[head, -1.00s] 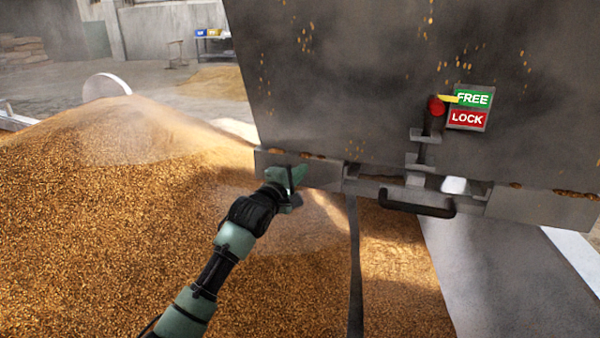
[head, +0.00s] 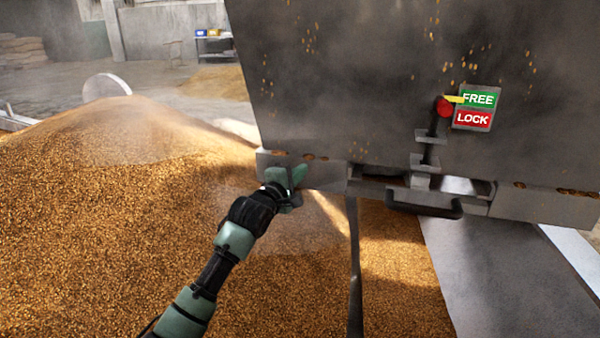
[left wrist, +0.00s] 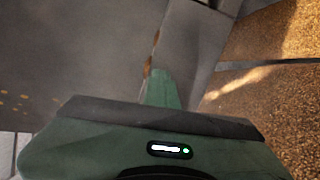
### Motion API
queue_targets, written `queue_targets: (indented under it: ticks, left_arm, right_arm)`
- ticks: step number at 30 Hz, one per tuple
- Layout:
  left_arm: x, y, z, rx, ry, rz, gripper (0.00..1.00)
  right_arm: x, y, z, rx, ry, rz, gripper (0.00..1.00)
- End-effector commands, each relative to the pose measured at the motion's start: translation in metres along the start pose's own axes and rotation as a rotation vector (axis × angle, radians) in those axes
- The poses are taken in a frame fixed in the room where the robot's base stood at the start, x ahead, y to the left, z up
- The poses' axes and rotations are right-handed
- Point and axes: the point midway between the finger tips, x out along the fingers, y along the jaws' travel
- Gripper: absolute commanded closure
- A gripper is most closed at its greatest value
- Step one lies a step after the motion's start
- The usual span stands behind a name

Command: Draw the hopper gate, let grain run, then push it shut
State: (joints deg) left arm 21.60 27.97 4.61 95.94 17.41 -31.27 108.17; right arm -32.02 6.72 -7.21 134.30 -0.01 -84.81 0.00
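The grey hopper (head: 340,80) hangs over a large grain heap (head: 120,240). Its gate (head: 395,182) is at the bottom lip, with a dark bar handle (head: 425,206) on the front. A red-knobbed latch (head: 445,106) has its yellow pointer at the green FREE label (head: 479,98), above the red LOCK label (head: 473,119). My left gripper (head: 290,180) is at the hopper's lower left edge, left of the handle and apart from it. The wrist view shows a green finger (left wrist: 163,88) close to the hopper edge; its opening is unclear. My right gripper is not in view.
A dark strip (head: 354,270) runs down across the grain below the gate. A grey chute-like slab (head: 490,275) lies at the right. A small table with bins (head: 213,42) stands far back. Steam or dust hazes the heap.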

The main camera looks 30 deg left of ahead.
Motion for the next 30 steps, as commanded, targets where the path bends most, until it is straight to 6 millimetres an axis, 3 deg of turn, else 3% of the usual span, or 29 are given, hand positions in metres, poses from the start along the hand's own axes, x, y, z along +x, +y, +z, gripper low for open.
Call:
queue_targets:
  ticks: [6, 11, 12, 23, 26, 30]
  left_arm:
    - [0.000, 0.000, 0.000, 0.000, 0.000, 0.000, 0.99]
    - [0.000, 0.000, 0.000, 0.000, 0.000, 0.000, 0.55]
    - [0.000, 0.000, 0.000, 0.000, 0.000, 0.000, 0.52]
    - [-0.004, 0.000, 0.000, 0.000, 0.000, 0.000, 0.52]
    - [-0.014, 0.000, 0.001, 0.000, -0.001, -0.001, 0.52]
    - [-0.036, 0.000, 0.001, -0.002, 0.000, -0.001, 0.52]
  right_arm:
    - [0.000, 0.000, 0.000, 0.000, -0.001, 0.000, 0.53]
    - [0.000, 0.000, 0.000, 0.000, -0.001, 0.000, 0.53]
    - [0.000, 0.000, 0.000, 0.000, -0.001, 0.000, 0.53]
    - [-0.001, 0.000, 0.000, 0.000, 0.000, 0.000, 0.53]
    - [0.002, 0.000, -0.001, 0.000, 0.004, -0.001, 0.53]
    - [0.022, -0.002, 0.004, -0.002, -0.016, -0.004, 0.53]
